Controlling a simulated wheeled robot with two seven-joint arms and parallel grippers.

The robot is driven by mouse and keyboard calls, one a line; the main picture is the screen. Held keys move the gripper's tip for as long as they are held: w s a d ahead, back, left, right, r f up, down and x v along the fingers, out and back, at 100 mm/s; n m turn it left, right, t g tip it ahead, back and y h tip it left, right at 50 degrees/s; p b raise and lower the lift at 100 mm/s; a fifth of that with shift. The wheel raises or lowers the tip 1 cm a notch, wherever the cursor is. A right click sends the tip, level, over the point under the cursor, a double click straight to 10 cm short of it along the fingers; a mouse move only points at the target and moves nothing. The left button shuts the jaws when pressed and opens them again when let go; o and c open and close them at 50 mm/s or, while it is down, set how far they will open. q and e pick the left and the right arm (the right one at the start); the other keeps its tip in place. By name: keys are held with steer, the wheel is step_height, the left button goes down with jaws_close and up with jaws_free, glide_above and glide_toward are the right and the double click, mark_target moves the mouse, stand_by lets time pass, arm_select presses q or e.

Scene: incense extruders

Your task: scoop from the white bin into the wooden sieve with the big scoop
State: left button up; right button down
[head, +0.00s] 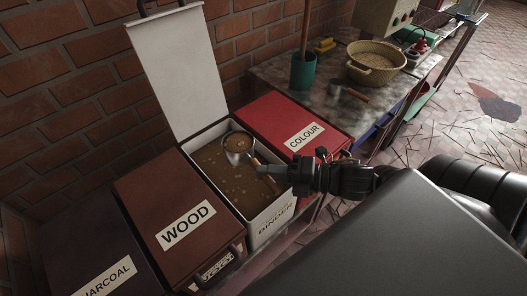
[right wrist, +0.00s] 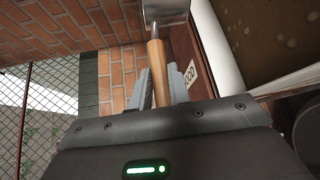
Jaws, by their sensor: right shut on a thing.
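The white bin (head: 268,222), labelled BINDER, stands with its lid raised and holds brown powder. The big scoop (head: 232,156) has a round metal bowl with brown powder in it and sits over the back part of the bin. My right gripper (head: 270,172) reaches over the bin from the right. In the right wrist view, it is shut on the scoop's wooden handle (right wrist: 157,70), with the metal bowl beyond. The round, sieve-like tan basket (head: 375,62) stands on the back table; I cannot tell if it is the wooden sieve. My left gripper is not in view.
Closed bins flank the white one: WOOD (head: 160,205) and CHARCOAL (head: 85,255) on the left, red COLOUR (head: 290,120) on the right. A green pot (head: 303,72) and a small wooden-handled scoop (head: 350,93) are on the grey table. The raised lid (head: 180,70) stands behind.

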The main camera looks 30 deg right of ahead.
steer(key=shift+s+r+p, duration=0.3)
steer(key=shift+s+p, duration=0.15)
steer(key=shift+s, duration=0.15)
steer(key=shift+s+r+p, duration=0.3)
steer(key=shift+s+p, duration=0.1)
steer(key=shift+s, duration=0.15)
